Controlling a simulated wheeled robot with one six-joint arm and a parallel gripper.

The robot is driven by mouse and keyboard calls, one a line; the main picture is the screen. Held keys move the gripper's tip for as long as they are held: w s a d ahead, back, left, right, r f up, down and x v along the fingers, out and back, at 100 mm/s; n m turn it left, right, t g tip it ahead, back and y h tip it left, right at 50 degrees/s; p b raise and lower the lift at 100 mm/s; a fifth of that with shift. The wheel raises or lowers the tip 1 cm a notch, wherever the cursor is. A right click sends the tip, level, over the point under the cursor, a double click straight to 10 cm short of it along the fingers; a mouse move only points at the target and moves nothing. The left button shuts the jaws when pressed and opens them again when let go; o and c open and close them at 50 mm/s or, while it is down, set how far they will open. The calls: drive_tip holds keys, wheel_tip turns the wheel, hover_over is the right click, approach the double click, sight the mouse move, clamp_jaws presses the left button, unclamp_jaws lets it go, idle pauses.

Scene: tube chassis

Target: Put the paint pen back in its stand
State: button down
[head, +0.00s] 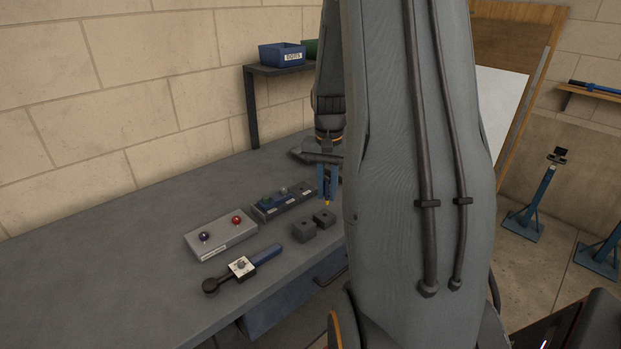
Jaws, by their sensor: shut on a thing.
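My gripper (327,190) points down above the bench, with its blue fingers shut on the paint pen (327,204). Only a small yellow end of the pen shows below the fingers; the rest is hidden by them. Two small dark blocks sit close together below and near the gripper, a left one (304,230) and a right one (324,217). Either may be the pen's stand; I cannot tell which. The pen's end appears just above or behind the right block, and I cannot tell whether it touches it.
On the grey bench (130,270) are a light box with red and dark knobs (221,237), a dark tray with a green item (285,201), and a blue-handled tool (243,268). A blue bin (282,55) stands on a back shelf. My arm hides the bench's right side.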

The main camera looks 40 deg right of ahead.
sight(325, 200)
drive_tip(key=shift+w+f, duration=0.1)
drive_tip(key=shift+w, duration=0.3)
drive_tip(key=shift+f+b, duration=1.45)
drive_tip(key=shift+f, duration=0.05)
drive_tip(key=shift+s+r+p, duration=0.1)
drive_tip(key=shift+p, duration=0.45)
drive_tip(key=shift+f+b, duration=0.65)
drive_tip(key=shift+f, duration=0.75)
drive_tip(key=shift+r, duration=0.1)
drive_tip(key=shift+r+p, duration=1)
drive_tip(key=shift+r, duration=0.1)
drive_tip(key=shift+p, duration=0.45)
